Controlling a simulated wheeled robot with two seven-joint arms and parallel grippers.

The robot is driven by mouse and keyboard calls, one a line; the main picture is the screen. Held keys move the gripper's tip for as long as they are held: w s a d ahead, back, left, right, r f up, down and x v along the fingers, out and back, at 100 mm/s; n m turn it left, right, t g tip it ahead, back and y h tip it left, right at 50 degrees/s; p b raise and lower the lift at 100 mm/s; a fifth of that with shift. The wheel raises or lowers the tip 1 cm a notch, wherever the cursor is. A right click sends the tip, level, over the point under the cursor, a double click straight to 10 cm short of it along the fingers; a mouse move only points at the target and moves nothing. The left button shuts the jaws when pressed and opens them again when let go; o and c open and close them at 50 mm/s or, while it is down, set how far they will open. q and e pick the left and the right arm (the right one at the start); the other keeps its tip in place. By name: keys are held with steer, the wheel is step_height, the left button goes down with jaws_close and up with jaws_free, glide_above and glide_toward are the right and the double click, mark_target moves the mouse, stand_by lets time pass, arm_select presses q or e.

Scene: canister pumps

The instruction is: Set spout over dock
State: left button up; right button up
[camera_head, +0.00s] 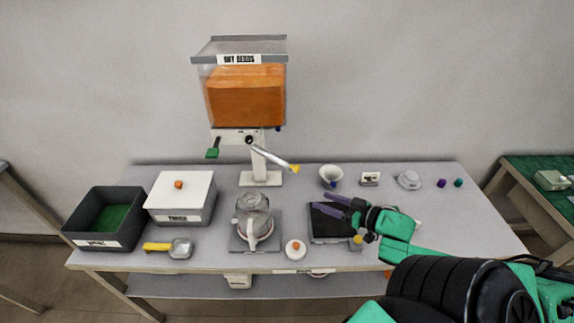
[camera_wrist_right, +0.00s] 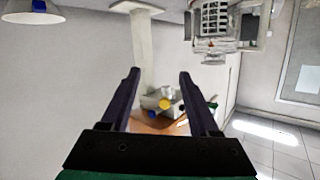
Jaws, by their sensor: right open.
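The spout (camera_head: 270,156) is a white tube with a yellow tip, slanting down to the right from the dispenser's valve. Its yellow tip also shows between my fingers in the upside-down right wrist view (camera_wrist_right: 165,104), some way off. The likely dock is the grey pad (camera_head: 235,246) at the table's front, bearing a clear jug (camera_head: 253,222). The spout's tip is behind and right of the jug. My right gripper (camera_head: 335,205) is open and empty above the dark tray (camera_head: 322,232), right of the jug and apart from the spout. My left gripper is out of view.
The dispenser's orange-filled canister (camera_head: 245,95) stands on a post with a green lever (camera_head: 212,153). A dark bin (camera_head: 70,228), a white lidded box (camera_head: 168,212) and a yellow-handled scoop (camera_head: 170,248) are left. A cup (camera_head: 331,174) stands behind my right gripper.

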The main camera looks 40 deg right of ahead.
mark_target(291, 167)
step_height(291, 167, up, 7)
steer(key=d+n+t+y, duration=0.1)
steer(key=d+t+y, duration=0.1)
steer(key=y, duration=0.2)
steer(key=b+x, duration=0.3)
steer(key=x, duration=1.1)
steer(key=shift+b, duration=0.35)
steer(key=shift+w+a, duration=0.25)
steer(key=shift+w, duration=0.2)
jaws_close()
